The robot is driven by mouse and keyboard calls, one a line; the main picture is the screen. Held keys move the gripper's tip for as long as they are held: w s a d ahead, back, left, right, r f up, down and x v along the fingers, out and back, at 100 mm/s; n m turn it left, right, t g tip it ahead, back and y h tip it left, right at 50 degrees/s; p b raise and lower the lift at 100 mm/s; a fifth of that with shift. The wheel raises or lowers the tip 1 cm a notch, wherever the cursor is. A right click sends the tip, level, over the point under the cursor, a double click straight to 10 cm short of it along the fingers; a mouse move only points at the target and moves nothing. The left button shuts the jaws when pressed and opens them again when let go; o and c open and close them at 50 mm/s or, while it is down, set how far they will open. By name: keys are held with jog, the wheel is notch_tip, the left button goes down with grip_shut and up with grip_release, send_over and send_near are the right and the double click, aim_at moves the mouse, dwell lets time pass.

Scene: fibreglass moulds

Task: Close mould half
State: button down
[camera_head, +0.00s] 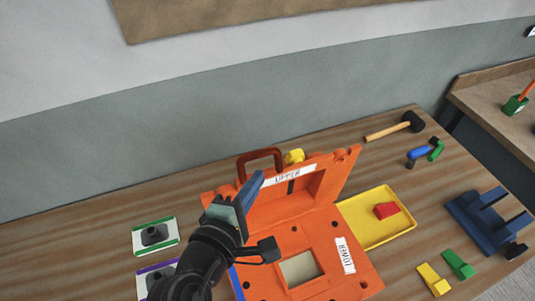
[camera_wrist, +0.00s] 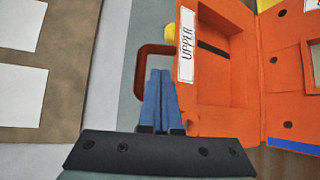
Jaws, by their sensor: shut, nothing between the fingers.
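The orange mould stands open on the wooden table. Its upper half (camera_head: 318,186), labelled UPPER, is tilted up at the back with a dark red handle (camera_head: 262,153) on its far edge. Its lower half (camera_head: 325,237), labelled LOWER, lies flat and has a square recess. My gripper (camera_head: 257,178) is shut and empty at the left part of the raised upper half. In the wrist view the blue fingers (camera_wrist: 161,75) are together, beside the upper half (camera_wrist: 222,92) and in front of the handle (camera_wrist: 142,68). I cannot tell whether they touch it.
A yellow tray (camera_head: 360,229) with a red block (camera_head: 386,210) lies right of the mould. A mallet (camera_head: 400,127), blue and green clamps (camera_head: 425,152), a blue stand (camera_head: 485,212) and yellow and green pieces lie further right. Two framed dark parts (camera_head: 155,236) lie at left.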

jog(key=p+x, duration=0.1)
jog(key=x, duration=0.6)
jog(key=shift+r, duration=0.1)
jog(key=shift+s, duration=0.15)
